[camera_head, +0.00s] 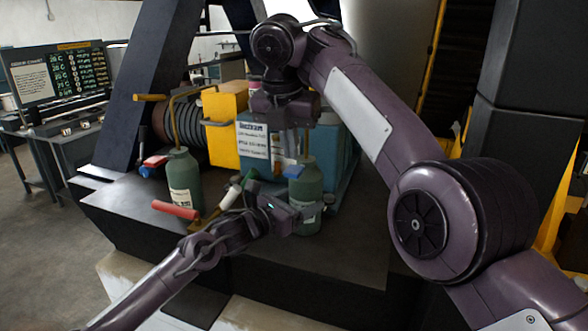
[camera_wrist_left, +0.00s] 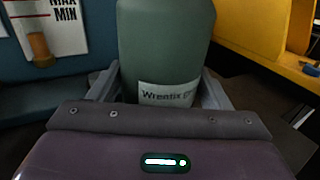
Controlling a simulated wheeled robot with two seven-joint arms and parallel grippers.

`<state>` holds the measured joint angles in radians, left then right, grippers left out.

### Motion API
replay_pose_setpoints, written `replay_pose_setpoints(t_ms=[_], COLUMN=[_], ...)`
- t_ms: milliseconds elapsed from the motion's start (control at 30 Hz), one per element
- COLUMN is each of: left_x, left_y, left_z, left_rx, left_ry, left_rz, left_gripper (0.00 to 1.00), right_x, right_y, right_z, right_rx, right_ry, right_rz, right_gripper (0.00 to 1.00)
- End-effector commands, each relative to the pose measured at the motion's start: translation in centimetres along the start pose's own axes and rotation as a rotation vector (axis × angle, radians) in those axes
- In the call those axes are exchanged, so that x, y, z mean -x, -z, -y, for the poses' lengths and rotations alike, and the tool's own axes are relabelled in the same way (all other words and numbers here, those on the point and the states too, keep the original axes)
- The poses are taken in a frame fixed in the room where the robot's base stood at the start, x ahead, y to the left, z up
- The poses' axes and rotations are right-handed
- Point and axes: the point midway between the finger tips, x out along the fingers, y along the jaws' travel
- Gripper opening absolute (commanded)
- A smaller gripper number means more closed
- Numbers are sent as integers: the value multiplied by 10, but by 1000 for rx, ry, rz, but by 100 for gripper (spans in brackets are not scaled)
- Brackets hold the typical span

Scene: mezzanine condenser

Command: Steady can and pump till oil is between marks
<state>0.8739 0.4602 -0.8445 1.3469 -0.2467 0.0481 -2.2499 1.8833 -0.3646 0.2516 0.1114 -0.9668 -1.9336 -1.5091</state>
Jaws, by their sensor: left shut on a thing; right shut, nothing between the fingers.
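A green can (camera_head: 308,183) with a blue piece at its top stands upright on the dark platform. My left gripper (camera_head: 299,212) is shut around its body from the left. In the left wrist view the can (camera_wrist_left: 165,40), with its white "Wrentix" label, sits between the fingers (camera_wrist_left: 160,92). My right gripper (camera_head: 290,138) points down, shut and empty, above the can. A white plate with MAX and MIN marks (camera_wrist_left: 65,14) is at upper left in the wrist view, beside an amber-brown fitting (camera_wrist_left: 39,46). I cannot read an oil level.
A second green can (camera_head: 182,178) stands to the left, with a red-handled tool (camera_head: 175,209) before it. Behind are a yellow box (camera_head: 226,122) and a teal unit (camera_head: 340,150). The dark platform (camera_head: 270,262) is clear at its front. A sign board (camera_head: 60,73) stands far left.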

Motion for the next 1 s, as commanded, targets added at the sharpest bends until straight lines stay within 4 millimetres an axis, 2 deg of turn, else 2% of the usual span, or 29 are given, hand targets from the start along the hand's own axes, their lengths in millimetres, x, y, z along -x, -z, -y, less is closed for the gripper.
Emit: replay_pose_setpoints(t_ms=[233,733,1000], left_x=[0,0,0], left_y=[0,0,0], left_z=[0,0,0], left_rx=[0,0,0], left_ry=[0,0,1], left_rz=[0,0,1], left_gripper=[15,15,15], right_x=[-22,-28,-58], right_y=[0,0,7], right_z=[0,0,1], right_rx=[-1,-1,-1], right_ry=[1,0,2], right_rz=[0,1,-1], right_gripper=[0,0,0])
